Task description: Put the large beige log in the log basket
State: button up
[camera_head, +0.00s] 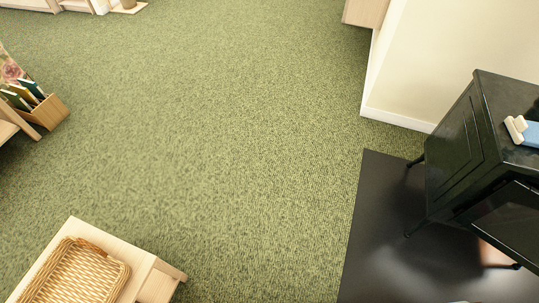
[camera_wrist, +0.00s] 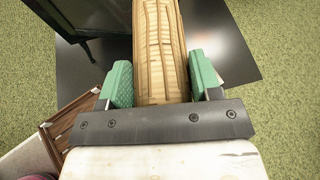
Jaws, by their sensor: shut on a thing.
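The large beige log (camera_wrist: 158,35) shows in the wrist view, running up from between the fingers to the top edge. My gripper (camera_wrist: 160,75) is shut on it, one green pad on each side. The log's far end is cut off by the frame, and its near end is hidden behind the gripper's dark bar. Neither log nor gripper shows in the head view. I cannot make out a log basket for certain; a small wicker basket (camera_head: 98,259) sits on a pale wooden table (camera_head: 143,262) at the lower left of the head view.
A black stove (camera_head: 457,150) stands on a dark floor plate (camera_head: 375,230) at the right, with a blue and white object (camera_head: 527,131) on top. A brown wooden box-like thing (camera_wrist: 68,127) is at lower left in the wrist view. Open green carpet (camera_head: 230,120) fills the middle.

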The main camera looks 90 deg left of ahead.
aim_at(81, 272)
jog(key=u, duration=3.2)
jog(key=j+u, duration=0.1)
jog(key=u, duration=0.4)
jog(key=k+j+u, duration=0.1)
jog(key=u, duration=0.35)
jog(key=j+u, duration=0.15)
jog(key=u, duration=0.35)
jog(key=k+j, duration=0.1)
jog(key=j, duration=0.5)
jog(key=k+j, duration=0.1)
jog(key=j, duration=0.5)
jog(key=i, duration=0.5)
